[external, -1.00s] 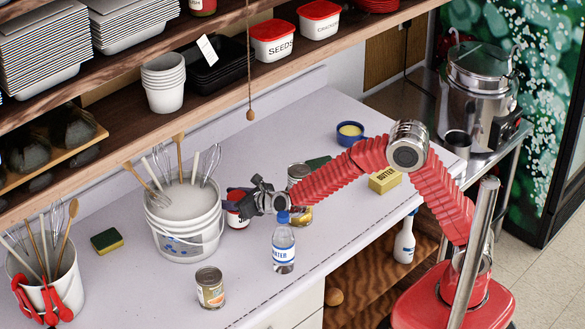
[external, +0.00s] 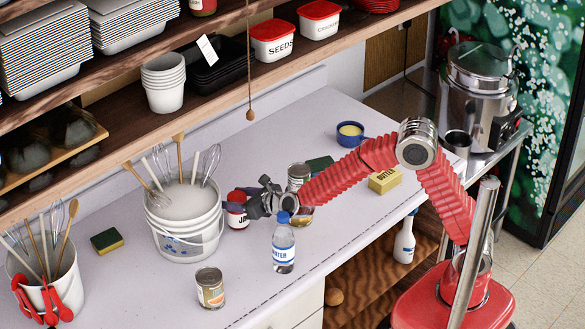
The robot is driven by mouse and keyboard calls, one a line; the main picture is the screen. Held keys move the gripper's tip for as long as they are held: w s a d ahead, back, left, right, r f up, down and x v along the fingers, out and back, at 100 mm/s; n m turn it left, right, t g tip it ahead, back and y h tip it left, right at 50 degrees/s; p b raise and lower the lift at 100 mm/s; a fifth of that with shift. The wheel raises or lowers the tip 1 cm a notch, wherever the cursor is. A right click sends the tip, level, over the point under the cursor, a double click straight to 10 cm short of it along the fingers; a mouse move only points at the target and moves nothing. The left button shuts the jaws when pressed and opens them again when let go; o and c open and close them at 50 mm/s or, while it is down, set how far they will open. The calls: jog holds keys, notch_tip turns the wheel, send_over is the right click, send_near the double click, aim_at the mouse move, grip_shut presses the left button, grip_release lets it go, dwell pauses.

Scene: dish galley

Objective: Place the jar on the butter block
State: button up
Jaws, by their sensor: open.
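The jar (external: 237,215), dark red with a white label, stands on the counter just right of the white bucket. My gripper (external: 254,204) is open, close to the jar on its right side, and partly covers it. I cannot tell whether the fingers touch the jar. The yellow butter block (external: 385,180) lies on the counter to the right, beyond my red arm, with nothing on top of it.
A water bottle (external: 284,245) stands in front of my gripper. A can (external: 298,178) and a green sponge (external: 320,167) are behind my arm. The bucket (external: 187,220) holds utensils. Another can (external: 210,288) stands near the front edge. A blue pan (external: 350,133) sits behind the butter.

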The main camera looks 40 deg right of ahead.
aim_at(243, 199)
jog(key=shift+v, duration=2.25)
jog(key=shift+o, duration=0.2)
jog(key=o, duration=0.5)
jog(key=shift+o, duration=0.2)
